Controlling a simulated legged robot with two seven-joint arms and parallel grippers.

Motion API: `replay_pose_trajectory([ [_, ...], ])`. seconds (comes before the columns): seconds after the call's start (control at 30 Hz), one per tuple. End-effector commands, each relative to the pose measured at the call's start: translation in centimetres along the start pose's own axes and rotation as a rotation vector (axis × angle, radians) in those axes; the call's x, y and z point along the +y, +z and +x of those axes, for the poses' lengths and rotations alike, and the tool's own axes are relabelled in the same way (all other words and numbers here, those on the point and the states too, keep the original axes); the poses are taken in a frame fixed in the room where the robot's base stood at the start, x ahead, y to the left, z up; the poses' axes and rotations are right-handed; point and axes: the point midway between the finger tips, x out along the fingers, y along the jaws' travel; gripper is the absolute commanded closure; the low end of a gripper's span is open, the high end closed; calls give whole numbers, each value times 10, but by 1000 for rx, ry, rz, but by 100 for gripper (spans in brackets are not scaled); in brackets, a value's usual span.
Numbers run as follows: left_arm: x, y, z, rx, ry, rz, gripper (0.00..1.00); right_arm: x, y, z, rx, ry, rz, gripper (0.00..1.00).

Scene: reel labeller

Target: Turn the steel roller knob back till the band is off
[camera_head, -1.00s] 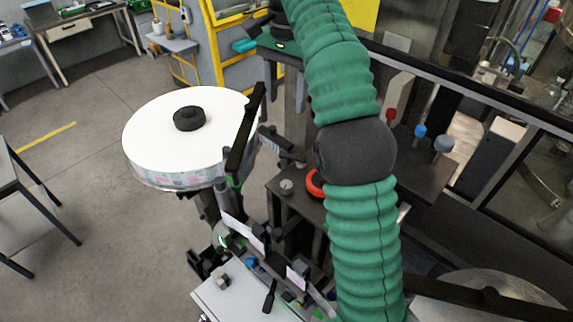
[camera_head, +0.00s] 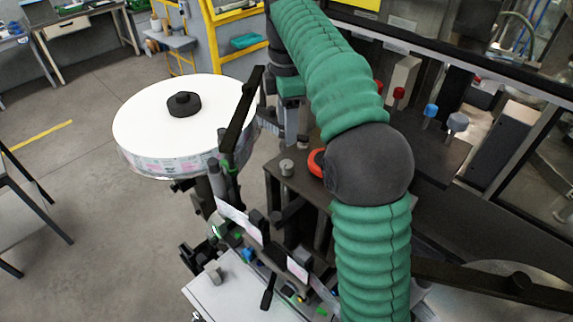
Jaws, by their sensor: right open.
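A short steel knob (camera_head: 287,168) stands upright on a dark plate of the labeller. I take it for the roller knob. My right gripper (camera_head: 291,128) hangs with its fingers down, behind the knob in the picture and apart from it. It is open and holds nothing that I can see; its fingertips are small and partly unclear. A pale label band (camera_head: 240,219) runs through the labeller at the lower middle. I cannot tell whether it touches a roller. My left gripper is not in view.
A large white reel (camera_head: 150,125) with a black hub stands at left. A black bar (camera_head: 243,115) stands beside it. A red ring (camera_head: 316,163) is partly hidden by my right arm. Red, blue (camera_head: 430,110) and grey (camera_head: 457,122) knobs stand at right.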

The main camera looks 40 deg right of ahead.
Motion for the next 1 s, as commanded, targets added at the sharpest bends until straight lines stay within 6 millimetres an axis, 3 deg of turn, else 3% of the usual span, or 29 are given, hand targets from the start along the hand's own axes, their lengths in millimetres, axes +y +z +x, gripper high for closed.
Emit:
replay_pose_trajectory([
  [0.03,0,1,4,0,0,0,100,-2,0,15,0,-4,0,46],
  [0.3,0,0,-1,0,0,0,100,-1,0,82,0,-5,2,46],
  [0.5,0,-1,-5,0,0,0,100,-1,0,113,0,-2,2,46],
  [0.83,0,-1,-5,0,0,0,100,0,0,120,0,1,2,46],
  [1.0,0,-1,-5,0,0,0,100,0,0,120,0,1,3,68],
])
